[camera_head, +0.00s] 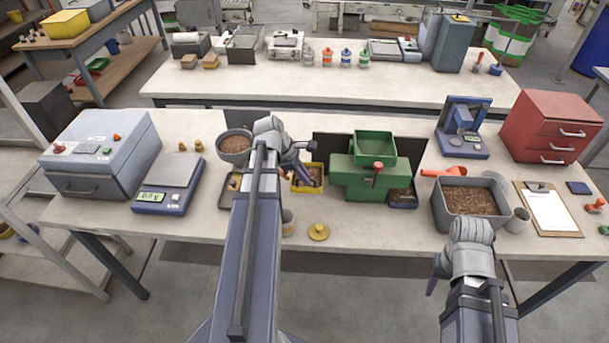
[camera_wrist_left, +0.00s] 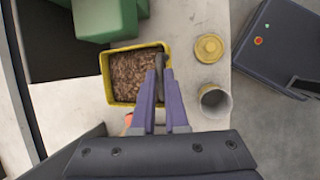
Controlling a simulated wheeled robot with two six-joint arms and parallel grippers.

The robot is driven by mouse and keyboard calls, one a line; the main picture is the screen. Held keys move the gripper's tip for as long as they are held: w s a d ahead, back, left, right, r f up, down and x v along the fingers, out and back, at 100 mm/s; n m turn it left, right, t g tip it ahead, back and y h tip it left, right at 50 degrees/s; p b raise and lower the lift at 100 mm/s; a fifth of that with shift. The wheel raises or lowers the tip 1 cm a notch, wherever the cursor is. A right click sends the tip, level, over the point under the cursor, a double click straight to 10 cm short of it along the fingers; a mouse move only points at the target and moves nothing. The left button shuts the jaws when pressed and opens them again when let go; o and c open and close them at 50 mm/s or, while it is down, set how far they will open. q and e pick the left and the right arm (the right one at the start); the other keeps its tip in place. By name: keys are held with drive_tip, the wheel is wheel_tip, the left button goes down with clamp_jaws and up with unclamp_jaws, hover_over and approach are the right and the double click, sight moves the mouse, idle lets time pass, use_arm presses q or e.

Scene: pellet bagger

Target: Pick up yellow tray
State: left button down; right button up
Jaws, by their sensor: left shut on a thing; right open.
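The yellow tray (camera_head: 306,190) holds brown pellets and sits on the front bench, just left of the green machine. In the left wrist view, the yellow tray (camera_wrist_left: 105,82) appears upright, with its pellets level. My left gripper (camera_head: 303,167) is shut on the tray's wall. In the left wrist view, its fingers (camera_wrist_left: 160,75) are at the tray's right wall. I cannot tell whether the tray is touching the bench. My right gripper (camera_head: 438,276) is open, in front of the bench's front edge, below the grey pellet bin; its fingertips are partly hidden.
The green machine (camera_head: 364,180) stands close beside the tray. A yellow lid (camera_head: 318,232) and an open cup (camera_wrist_left: 214,100) are near it. A scale (camera_head: 168,183), a grey bowl (camera_head: 235,146) and a grey pellet bin (camera_head: 440,207) are also on the bench.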

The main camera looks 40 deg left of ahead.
use_arm(q)
drive_tip(key=shift+r+p, duration=1.8)
drive_tip(key=shift+r, duration=0.45)
drive_tip(key=shift+r, duration=0.1)
